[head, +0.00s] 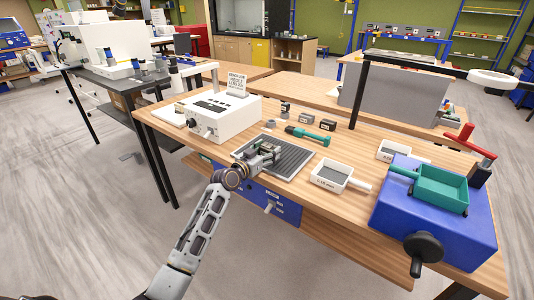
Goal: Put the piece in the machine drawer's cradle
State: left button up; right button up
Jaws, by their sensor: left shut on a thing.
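My left gripper (268,151) is over the dark ribbed mat (293,162) near the table's front edge. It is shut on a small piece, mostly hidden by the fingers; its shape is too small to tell. A blue machine (398,212) with a black hand crank stands at the table's right end. A teal open tray (442,187) sits on top of it; I cannot tell whether this is the drawer's cradle. A white machine (220,115) with a dark panel and a sign stands behind and left of the gripper. My right gripper is not in view.
White-rimmed trays (332,184) lie right of the mat. A teal-handled tool (308,136) and small dark blocks (306,119) lie behind it. A blue drawer front (272,202) is under the tabletop. A black post (358,95) rises behind.

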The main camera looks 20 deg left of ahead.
pick_arm(q)
jog(key=shift+f, duration=0.15)
dwell(0.3)
jog(key=o, duration=1.2)
jog(key=shift+s, duration=0.1)
jog(key=shift+v, duration=5.95)
